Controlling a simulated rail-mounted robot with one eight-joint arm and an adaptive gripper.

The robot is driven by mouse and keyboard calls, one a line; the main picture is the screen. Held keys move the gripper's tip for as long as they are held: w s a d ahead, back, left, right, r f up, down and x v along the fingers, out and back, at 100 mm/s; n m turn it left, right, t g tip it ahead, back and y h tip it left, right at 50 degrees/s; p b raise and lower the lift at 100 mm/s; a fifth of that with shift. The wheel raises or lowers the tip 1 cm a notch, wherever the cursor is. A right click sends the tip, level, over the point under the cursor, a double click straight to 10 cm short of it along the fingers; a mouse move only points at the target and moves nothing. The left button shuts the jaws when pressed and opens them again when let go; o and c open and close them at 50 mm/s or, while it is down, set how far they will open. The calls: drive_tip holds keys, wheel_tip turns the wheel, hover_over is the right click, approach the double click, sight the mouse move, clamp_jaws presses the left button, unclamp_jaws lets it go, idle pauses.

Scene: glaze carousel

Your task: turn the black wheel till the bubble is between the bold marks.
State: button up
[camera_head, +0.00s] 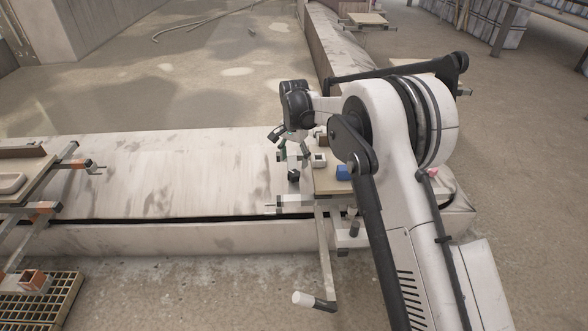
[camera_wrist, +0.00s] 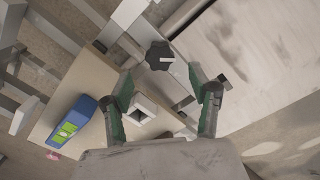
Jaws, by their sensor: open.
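The black wheel (camera_wrist: 158,55), a lobed knob with a pale mark, is at the upper middle of the wrist view, ahead of and between my fingertips. It also shows in the head view (camera_head: 293,175), below my gripper (camera_head: 294,155). My gripper (camera_wrist: 161,78) is open, with green-sided fingers apart; I cannot tell whether they touch the wheel. A blue block (camera_wrist: 72,129) with a bright green-yellow window lies on the board at left; it also shows in the head view (camera_head: 343,173). No bubble or bold marks can be made out in that window.
A white square piece with a dark opening (camera_wrist: 145,107) is on the tan board (camera_wrist: 96,70), close to the left finger. Metal bars run beside the board. In the head view, a long pale slab (camera_head: 160,175) extends left, and another board (camera_head: 22,165) sits at far left.

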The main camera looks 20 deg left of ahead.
sight(294, 172)
drive_tip(key=shift+r, duration=2.5)
drive_tip(key=shift+r, duration=0.1)
drive_tip(key=s+d+r+t, duration=0.1)
drive_tip(key=s+d+r, duration=0.2)
drive_tip(key=d+r, duration=0.5)
drive_tip(key=s+d+r+n+t+y, duration=0.1)
drive_tip(key=s+d+r, duration=0.4)
drive_tip(key=d, duration=0.5)
drive_tip(key=s+d+r+t, duration=0.1)
drive_tip(key=s+d+r, duration=0.1)
drive_tip(key=d+r, duration=0.6)
drive_tip(key=s+d+r+t, duration=0.2)
drive_tip(key=s+d, duration=1)
drive_tip(key=s, duration=0.2)
drive_tip(key=s+d+f+n+t+h, duration=0.1)
drive_tip(key=s+d+f, duration=0.25)
drive_tip(key=s, duration=0.35)
drive_tip(key=s+d+f+t, duration=0.1)
drive_tip(key=s+d+f, duration=0.25)
drive_tip(key=s, duration=0.25)
wheel_tip(294, 172, up, 13)
drive_tip(key=d+p, duration=0.1)
drive_tip(key=p, duration=1.1)
drive_tip(key=shift+s, duration=0.2)
